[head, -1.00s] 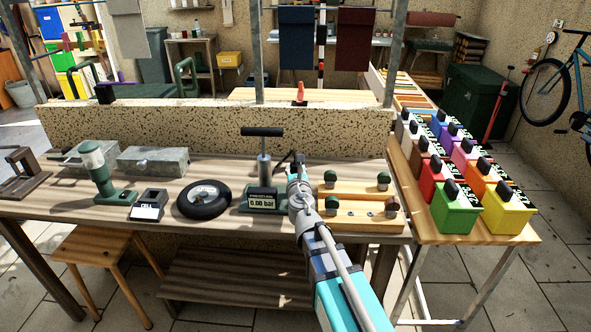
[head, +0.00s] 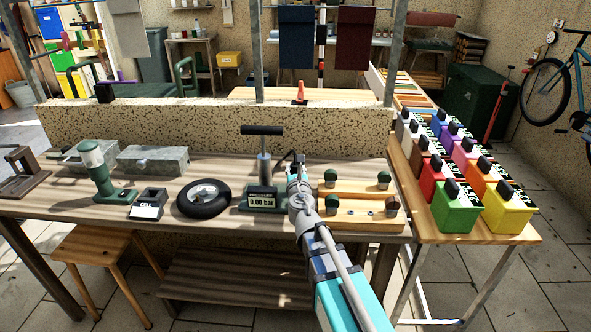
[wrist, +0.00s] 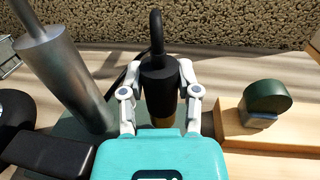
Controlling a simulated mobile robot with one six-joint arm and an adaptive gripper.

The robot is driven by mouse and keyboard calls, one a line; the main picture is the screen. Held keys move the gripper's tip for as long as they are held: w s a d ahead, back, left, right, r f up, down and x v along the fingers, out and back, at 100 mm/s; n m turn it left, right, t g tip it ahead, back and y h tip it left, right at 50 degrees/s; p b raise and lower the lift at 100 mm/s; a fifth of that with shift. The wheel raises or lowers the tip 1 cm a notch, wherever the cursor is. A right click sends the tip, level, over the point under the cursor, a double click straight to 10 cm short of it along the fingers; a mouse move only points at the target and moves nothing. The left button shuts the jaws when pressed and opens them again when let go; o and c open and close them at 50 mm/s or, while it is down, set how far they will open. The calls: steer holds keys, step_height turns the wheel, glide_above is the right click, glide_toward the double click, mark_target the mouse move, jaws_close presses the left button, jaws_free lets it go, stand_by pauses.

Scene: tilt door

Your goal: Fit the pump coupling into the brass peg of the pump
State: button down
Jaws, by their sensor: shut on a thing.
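The pump (head: 265,170) stands on the bench with a grey cylinder, a black T-handle and a green base with a gauge reading 0.00 bar. In the wrist view its cylinder (wrist: 68,80) is at the left. My gripper (head: 296,172) is just right of the pump. In the wrist view my gripper (wrist: 160,98) is shut on the black pump coupling (wrist: 158,75), whose hose curves up from its top. A brass part, seemingly the brass peg (wrist: 162,122), shows directly under the coupling. My gripper hides the join, so I cannot tell how far the coupling is on it.
A wooden rack with green-capped knobs (head: 357,213) stands close to the right of my gripper. A black wheel (head: 204,198) lies left of the pump, with a small dark box (head: 148,204) beyond it. A speckled low wall (head: 200,128) runs behind the bench.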

steer(key=shift+f+b, duration=1.45)
steer(key=shift+f, duration=0.05)
steer(key=shift+c, duration=1.3)
jaws_free()
steer(key=shift+s, duration=0.1)
steer(key=shift+s+d, duration=0.15)
steer(key=shift+s, duration=1.7)
steer(key=shift+s+d, duration=0.1)
steer(key=shift+s, duration=1.75)
